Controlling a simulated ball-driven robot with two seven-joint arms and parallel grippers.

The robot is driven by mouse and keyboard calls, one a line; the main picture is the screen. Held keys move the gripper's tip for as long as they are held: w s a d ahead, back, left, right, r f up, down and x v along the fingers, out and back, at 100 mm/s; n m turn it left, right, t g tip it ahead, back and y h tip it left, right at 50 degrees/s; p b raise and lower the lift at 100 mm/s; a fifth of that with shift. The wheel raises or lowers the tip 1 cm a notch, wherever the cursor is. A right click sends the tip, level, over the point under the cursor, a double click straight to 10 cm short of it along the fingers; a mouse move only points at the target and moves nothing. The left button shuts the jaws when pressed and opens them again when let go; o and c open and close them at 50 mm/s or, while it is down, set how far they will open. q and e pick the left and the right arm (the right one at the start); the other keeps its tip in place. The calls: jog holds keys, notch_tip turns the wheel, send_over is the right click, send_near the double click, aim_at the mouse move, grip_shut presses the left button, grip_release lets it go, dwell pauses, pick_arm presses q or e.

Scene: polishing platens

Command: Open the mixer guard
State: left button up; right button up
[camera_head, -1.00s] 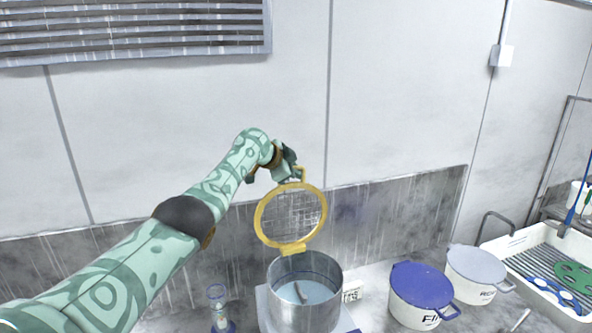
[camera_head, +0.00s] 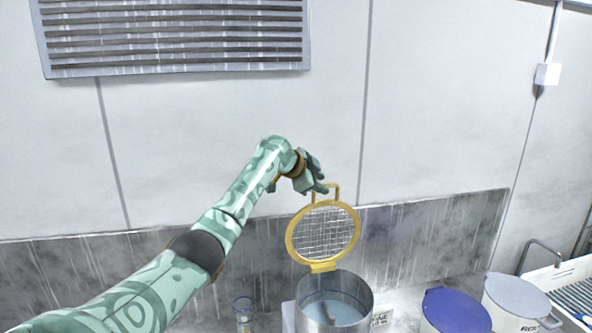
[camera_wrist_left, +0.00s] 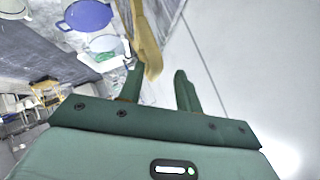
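The mixer guard (camera_head: 296,232), a yellow ring with wire mesh, stands raised and nearly upright above the steel mixer bowl (camera_head: 335,312). Its yellow hinge tab is at the bottom, and its squared handle (camera_head: 338,192) is at the top. My left gripper (camera_head: 320,187) is beside the handle, at its left. In the left wrist view my left gripper (camera_wrist_left: 160,84) has its fingers apart, with a yellow part of the guard (camera_wrist_left: 147,40) close to the left finger. I cannot tell whether they touch. My right gripper is not in view.
A blue lidded pot (camera_head: 455,312) and a white lidded pot (camera_head: 515,300) stand right of the bowl. A white tray (camera_head: 545,283) is at the far right. A small glass cylinder (camera_head: 243,313) stands left of the bowl. The wall behind is close.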

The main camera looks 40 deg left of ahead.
pick_arm(q)
jog(key=b+v, duration=0.2)
jog(key=v, duration=0.9)
jog(key=shift+s+r, duration=0.2)
jog(key=shift+s, duration=0.1)
jog(key=shift+f, duration=0.1)
